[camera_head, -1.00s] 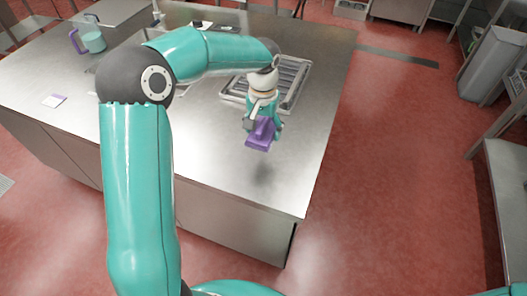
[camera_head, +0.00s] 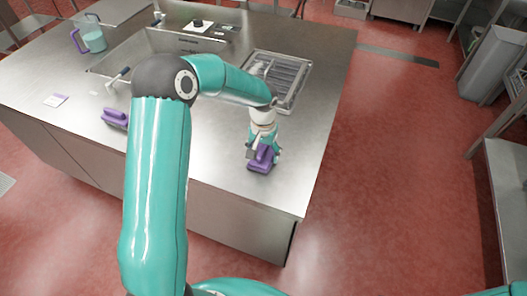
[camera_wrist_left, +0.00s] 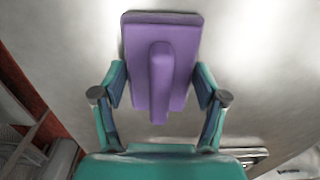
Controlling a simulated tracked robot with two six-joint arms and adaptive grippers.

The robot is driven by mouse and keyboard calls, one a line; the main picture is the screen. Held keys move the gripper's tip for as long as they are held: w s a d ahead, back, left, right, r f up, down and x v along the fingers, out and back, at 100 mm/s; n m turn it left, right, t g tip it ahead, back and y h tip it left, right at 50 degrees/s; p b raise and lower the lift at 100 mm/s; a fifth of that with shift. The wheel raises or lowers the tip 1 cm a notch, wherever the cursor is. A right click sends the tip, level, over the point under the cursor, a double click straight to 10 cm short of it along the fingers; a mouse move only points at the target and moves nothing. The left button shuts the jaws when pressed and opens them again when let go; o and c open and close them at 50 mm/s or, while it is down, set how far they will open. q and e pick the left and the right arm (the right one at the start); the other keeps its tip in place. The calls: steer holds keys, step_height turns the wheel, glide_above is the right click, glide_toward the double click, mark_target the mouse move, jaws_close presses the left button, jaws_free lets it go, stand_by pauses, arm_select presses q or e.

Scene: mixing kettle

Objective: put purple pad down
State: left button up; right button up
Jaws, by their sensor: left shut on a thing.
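My left gripper (camera_head: 263,146) points down over the front right part of the steel counter (camera_head: 215,165) and is shut on the purple pad (camera_head: 261,162). The pad also shows in the left wrist view (camera_wrist_left: 184,50), as a flat rectangular plate with a raised ridge along its middle, between the two fingers (camera_wrist_left: 160,95). The pad is very low over the counter or touching it; I cannot tell which. My right gripper is not in view.
A second purple object (camera_head: 115,118) lies on the counter to the left, partly behind my arm. The counter around the pad is clear.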

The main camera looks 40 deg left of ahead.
mark_target(263, 148)
arm_select(q)
steer(key=shift+f, duration=0.1)
steer(key=o, duration=1)
step_height(263, 148, up, 12)
steer(key=shift+r+b, duration=0.15)
steer(key=shift+b, duration=0.5)
